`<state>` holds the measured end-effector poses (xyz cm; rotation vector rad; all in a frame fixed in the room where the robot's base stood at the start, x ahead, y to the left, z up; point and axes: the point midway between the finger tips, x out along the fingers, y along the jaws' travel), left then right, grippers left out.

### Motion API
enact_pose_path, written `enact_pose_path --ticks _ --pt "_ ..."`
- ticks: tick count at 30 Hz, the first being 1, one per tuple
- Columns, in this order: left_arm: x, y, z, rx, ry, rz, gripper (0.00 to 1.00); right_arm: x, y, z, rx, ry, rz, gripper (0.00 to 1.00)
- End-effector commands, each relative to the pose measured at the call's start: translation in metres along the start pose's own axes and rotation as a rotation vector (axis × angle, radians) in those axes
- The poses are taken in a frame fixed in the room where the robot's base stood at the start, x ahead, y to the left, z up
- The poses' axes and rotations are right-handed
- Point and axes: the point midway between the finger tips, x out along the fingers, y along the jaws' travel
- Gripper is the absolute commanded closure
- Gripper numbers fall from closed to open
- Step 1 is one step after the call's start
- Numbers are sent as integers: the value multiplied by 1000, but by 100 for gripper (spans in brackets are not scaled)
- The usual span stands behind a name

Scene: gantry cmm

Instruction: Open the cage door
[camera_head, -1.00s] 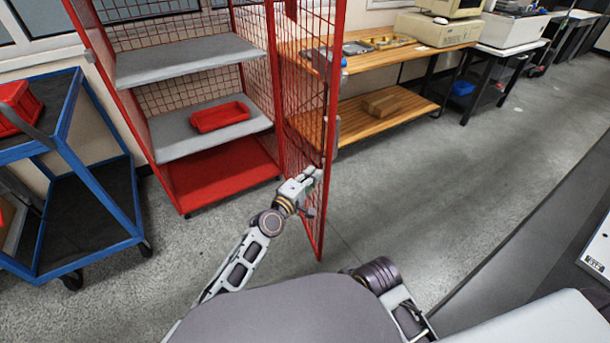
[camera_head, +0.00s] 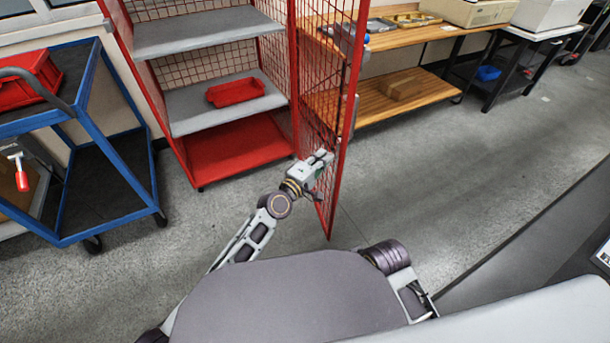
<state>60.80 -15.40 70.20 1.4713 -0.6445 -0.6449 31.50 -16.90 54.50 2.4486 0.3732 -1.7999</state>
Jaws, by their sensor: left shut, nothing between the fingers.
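The red cage (camera_head: 238,156) stands ahead with its front open, showing grey shelves. Its red mesh door (camera_head: 335,180) is swung outward on the right side, standing edge toward me. My left gripper (camera_head: 326,158) is shut and empty at the inner mesh side of the door, close to its free edge. I cannot tell whether the fingers touch the mesh. A grey latch or handle piece (camera_head: 354,115) shows on the door's edge. My right gripper is out of view; only part of my right arm shows.
A red tray (camera_head: 235,92) lies on the cage's middle shelf. A blue cart (camera_head: 150,207) with a red bin (camera_head: 28,78) stands at the left. A wooden bench (camera_head: 415,92) stands behind the door. The grey floor to the right (camera_head: 450,165) is clear.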

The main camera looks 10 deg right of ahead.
Motion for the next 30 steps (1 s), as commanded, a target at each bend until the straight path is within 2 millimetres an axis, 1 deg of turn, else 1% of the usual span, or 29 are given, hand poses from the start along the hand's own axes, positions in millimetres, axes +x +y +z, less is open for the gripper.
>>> enact_pose_path --ticks 21,24,30 --pt "-79 0 0 3 -1 -1 100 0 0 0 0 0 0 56" --pt "-87 -1 0 2 0 -2 100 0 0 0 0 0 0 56" --pt "-97 0 0 2 -1 -1 100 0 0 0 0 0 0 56"
